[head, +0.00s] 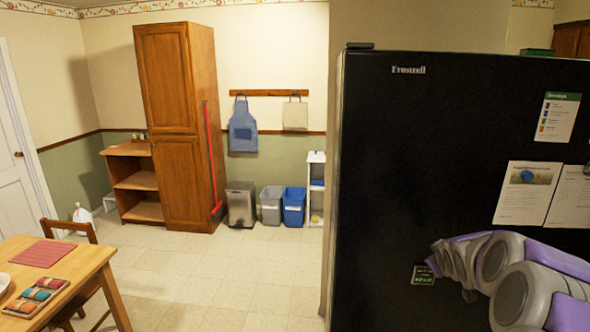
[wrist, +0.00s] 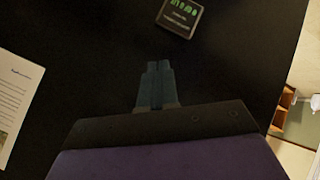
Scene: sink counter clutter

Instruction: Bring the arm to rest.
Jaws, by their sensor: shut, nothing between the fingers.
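My gripper (wrist: 159,68) shows in the wrist view with its two fingers together, shut and empty. It points toward the black fridge front (wrist: 90,60), which fills most of that view. I cannot tell the gap between fingertips and fridge. In the head view my grey and purple arm is folded at the lower right, in front of the black fridge (head: 420,180). The fingers cannot be made out there.
Papers (head: 523,193) and a small dark magnet (head: 423,275) are on the fridge; the magnet also shows in the wrist view (wrist: 180,14). A wooden table (head: 85,283) and chair (head: 70,231) stand at left. Bins (head: 293,207) line the far wall. The floor between is clear.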

